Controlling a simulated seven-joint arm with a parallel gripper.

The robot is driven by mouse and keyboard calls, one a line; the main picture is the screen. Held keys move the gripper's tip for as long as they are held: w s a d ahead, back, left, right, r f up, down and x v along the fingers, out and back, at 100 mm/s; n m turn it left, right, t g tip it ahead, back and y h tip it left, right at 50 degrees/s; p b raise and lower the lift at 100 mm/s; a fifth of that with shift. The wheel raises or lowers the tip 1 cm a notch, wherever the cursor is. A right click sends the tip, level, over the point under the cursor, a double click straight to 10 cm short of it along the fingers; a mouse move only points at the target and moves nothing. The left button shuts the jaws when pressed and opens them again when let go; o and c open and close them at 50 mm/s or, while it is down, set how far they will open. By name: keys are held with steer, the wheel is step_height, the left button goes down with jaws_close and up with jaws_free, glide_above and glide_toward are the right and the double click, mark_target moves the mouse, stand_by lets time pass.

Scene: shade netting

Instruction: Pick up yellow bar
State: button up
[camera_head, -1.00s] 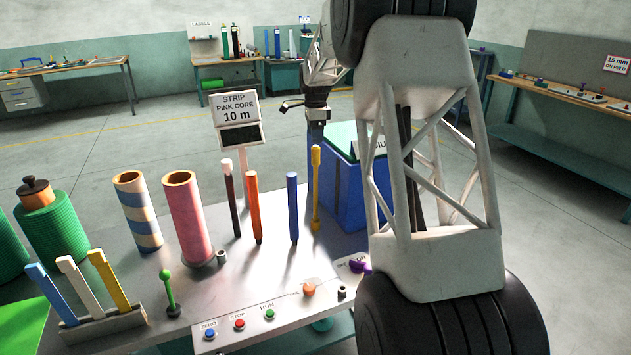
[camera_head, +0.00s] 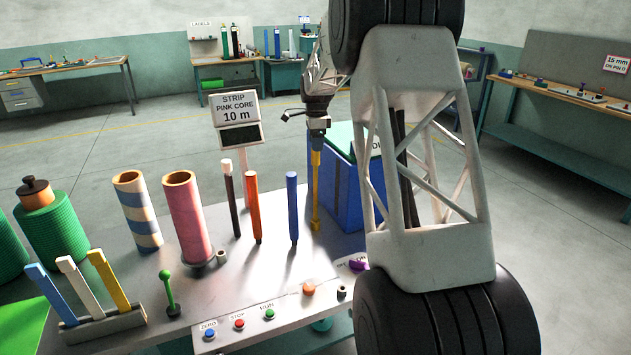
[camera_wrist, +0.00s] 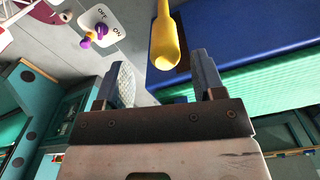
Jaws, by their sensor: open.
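A slender yellow bar (camera_head: 316,195) stands upright at the right end of the bench, to the right of a blue bar. My gripper (camera_head: 317,142) is directly above it in the head view and overlaps its top end. In the wrist view the bar's rounded yellow end (camera_wrist: 165,50) shows between my two open fingers (camera_wrist: 161,62), near their tips. I see no finger contact on it. Another yellow bar (camera_head: 108,280) leans in a rack at the bench's left.
Orange (camera_head: 253,207), blue (camera_head: 293,208) and dark white-topped (camera_head: 232,200) bars stand left of the yellow bar. Pink (camera_head: 185,215) and striped (camera_head: 138,210) tubes stand farther left. A blue bin (camera_head: 345,185) is close behind it. A sign (camera_head: 236,108) rises at the bench's back.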

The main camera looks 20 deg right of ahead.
mark_target(315, 154)
steer(key=shift+w+f, duration=0.15)
steer(key=shift+f, duration=1.15)
steer(key=shift+w+f, duration=0.1)
steer(key=shift+f, duration=1.2)
jaws_close()
